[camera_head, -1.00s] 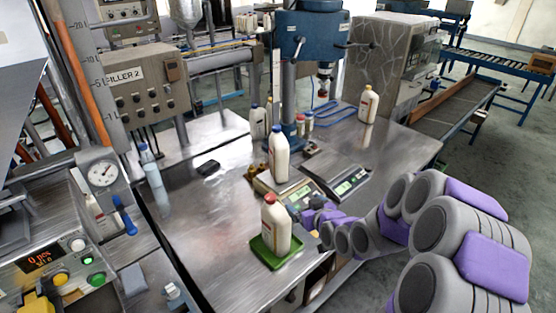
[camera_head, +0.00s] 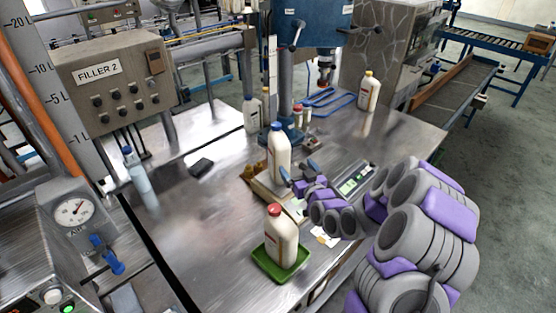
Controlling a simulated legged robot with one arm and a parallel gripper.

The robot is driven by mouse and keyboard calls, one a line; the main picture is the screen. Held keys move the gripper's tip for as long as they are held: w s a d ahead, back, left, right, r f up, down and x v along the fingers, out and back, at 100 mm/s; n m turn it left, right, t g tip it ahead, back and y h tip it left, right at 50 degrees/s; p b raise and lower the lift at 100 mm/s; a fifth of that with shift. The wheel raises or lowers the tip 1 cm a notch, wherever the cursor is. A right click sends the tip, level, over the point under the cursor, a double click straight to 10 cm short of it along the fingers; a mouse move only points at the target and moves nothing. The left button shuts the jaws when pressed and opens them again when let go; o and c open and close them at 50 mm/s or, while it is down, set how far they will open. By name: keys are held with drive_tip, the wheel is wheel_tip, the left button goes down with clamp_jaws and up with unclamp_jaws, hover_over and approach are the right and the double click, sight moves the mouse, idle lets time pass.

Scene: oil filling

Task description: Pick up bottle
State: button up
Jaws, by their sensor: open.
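A white bottle with a red cap (camera_head: 283,240) stands upright in a green tray (camera_head: 262,262) near the front edge of the metal table. A white bottle with a blue cap (camera_head: 279,158) stands upright behind it on a scale. My gripper (camera_head: 292,180) is open beside the lower part of the blue-capped bottle, its grey fingertips pointing at it. I cannot tell whether they touch the bottle. My arm reaches in from the right.
A scale with a green display (camera_head: 357,180) sits right of my gripper. Other bottles stand farther back, one with a yellow-orange cap (camera_head: 368,92). A blue drill press (camera_head: 312,22) rises behind.

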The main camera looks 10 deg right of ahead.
sight(285, 151)
drive_tip(key=x, duration=0.3)
drive_tip(key=b+x, duration=0.1)
drive_tip(key=x, duration=0.2)
drive_tip(key=a+x, duration=0.1)
drive_tip(key=x, duration=0.2)
drive_tip(key=shift+s+a+f, duration=0.1)
drive_tip(key=shift+w+d+b, duration=0.4)
drive_tip(key=shift+w+d, duration=0.15)
drive_tip(key=shift+w, duration=0.15)
drive_tip(key=x, duration=0.2)
drive_tip(key=b+x, duration=0.1)
drive_tip(key=x, duration=0.1)
drive_tip(key=shift+w+a+r, duration=0.2)
drive_tip(key=shift+a, duration=0.2)
drive_tip(key=shift+w+d, duration=0.15)
drive_tip(key=shift+w, duration=0.1)
drive_tip(key=shift+d, duration=0.2)
drive_tip(key=shift+c, duration=0.5)
drive_tip(key=shift+a, duration=0.2)
drive_tip(key=c, duration=0.7)
clamp_jaws()
